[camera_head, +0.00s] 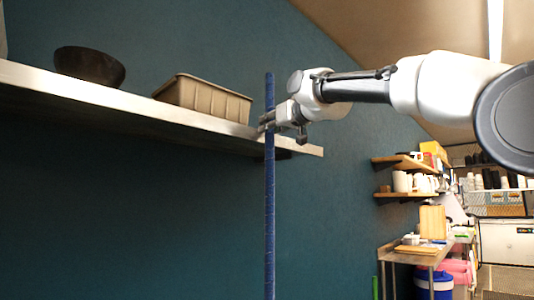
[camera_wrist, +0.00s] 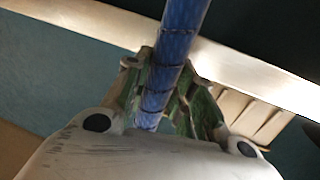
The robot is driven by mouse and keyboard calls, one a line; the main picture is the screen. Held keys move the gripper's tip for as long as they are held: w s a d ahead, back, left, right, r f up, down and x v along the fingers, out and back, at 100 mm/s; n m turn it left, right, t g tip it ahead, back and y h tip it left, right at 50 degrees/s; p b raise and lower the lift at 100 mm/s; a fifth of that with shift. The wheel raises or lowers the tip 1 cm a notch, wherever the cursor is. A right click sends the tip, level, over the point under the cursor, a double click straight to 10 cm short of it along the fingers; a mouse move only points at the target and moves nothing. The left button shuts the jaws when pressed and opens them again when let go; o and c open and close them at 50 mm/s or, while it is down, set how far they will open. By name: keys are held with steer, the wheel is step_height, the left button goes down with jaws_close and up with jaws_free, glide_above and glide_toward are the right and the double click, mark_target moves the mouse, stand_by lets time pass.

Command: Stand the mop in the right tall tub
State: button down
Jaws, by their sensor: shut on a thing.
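The mop's blue handle (camera_head: 269,205) stands upright in the head view, and its lower end runs out of the bottom of the picture. My gripper (camera_head: 266,124) is shut on the handle a little below its top end. In the wrist view the blue handle (camera_wrist: 176,45) passes between the fingers of my gripper (camera_wrist: 165,85). The mop head is not in view. Neither tall tub can be made out in these frames.
A metal wall shelf (camera_head: 130,107) runs right behind the handle and carries a dark bowl (camera_head: 89,67) and a beige bin (camera_head: 203,99). Small shelves (camera_head: 405,195) and a worktable (camera_head: 415,256) stand at the right. A blue-and-white container (camera_head: 434,285) is under the worktable.

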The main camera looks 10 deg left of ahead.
mark_target(273, 142)
steer(key=shift+f, duration=2.75)
steer(key=c, duration=1.2)
jaws_free()
steer(key=shift+f, duration=0.1)
